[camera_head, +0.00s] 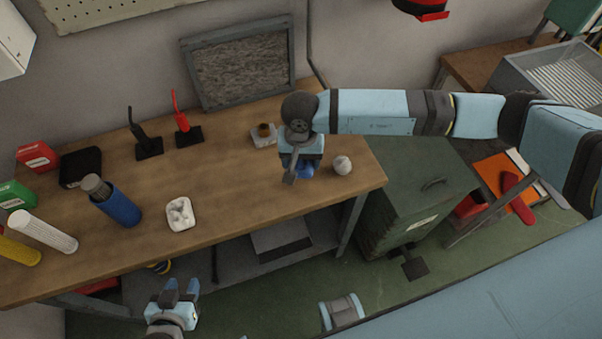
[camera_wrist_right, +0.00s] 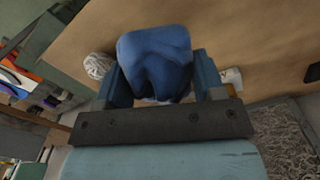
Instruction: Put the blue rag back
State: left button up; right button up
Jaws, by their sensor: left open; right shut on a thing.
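The blue rag (camera_wrist_right: 155,58) is between the fingers of my right gripper (camera_wrist_right: 160,85) in the right wrist view, and the gripper is shut on it. In the head view my right gripper (camera_head: 291,175) points down over the right part of the wooden table. Only a small part of the rag (camera_head: 305,171) shows there, beside the gripper. I cannot tell whether the rag touches the tabletop. My left gripper (camera_head: 180,292) is open and empty, in front of the table's front edge at the lower left.
A pale ball (camera_head: 342,165) lies close right of the rag. A small block with a brass-coloured top (camera_head: 264,134) stands behind it. A white dish (camera_head: 179,213), a blue bottle (camera_head: 118,207) and two upright holders stand further left. The table (camera_head: 235,195) is clear between dish and right gripper.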

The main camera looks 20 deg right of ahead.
aim_at(301, 182)
jog(key=shift+f, duration=3.95)
jog(key=shift+f, duration=0.2)
jog(key=o, duration=0.9)
jog(key=shift+r, duration=0.1)
